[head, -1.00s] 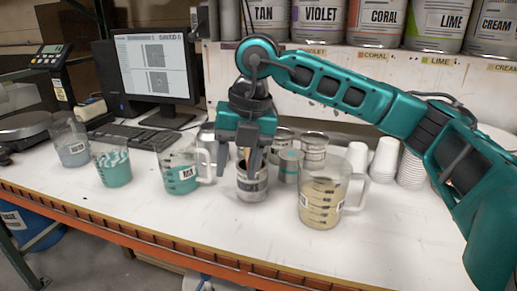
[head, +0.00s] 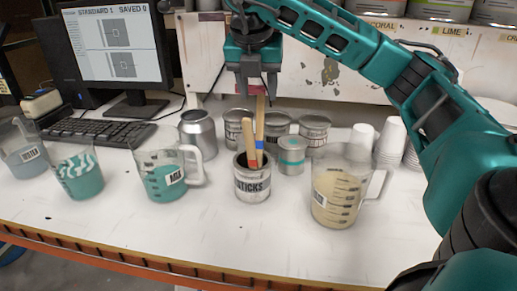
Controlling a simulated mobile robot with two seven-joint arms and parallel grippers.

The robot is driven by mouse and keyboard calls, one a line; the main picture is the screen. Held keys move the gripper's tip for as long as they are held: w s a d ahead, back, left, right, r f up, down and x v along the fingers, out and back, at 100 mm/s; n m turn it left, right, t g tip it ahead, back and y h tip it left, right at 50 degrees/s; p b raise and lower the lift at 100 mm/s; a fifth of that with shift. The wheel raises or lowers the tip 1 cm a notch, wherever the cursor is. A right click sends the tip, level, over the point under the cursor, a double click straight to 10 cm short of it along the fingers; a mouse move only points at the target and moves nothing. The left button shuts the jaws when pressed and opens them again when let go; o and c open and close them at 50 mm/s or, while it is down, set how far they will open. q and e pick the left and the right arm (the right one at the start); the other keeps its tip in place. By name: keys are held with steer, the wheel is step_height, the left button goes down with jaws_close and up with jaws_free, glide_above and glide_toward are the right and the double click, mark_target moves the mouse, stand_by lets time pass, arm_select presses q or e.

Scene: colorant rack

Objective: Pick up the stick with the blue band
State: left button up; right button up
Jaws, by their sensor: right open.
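A metal can labelled STICKS (head: 252,183) stands upright on the white table, with several wooden sticks leaning in it. The stick with the blue band (head: 254,141) stands among them; a red-banded stick (head: 240,148) is beside it. The lower ends of the sticks are hidden in the can. My left gripper is not in view.
A cream-filled measuring jug (head: 336,193) stands right of the can and a teal-filled jug (head: 162,178) left of it. Several metal tins (head: 291,155) stand close behind. White cups (head: 390,139) are stacked at the right. The table front is clear.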

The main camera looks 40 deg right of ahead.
mark_target(260, 112)
steer(key=x, duration=0.3)
steer(key=shift+f+b, duration=0.1)
steer(key=shift+b, duration=0.25)
steer(key=shift+x, duration=2.55)
jaws_close()
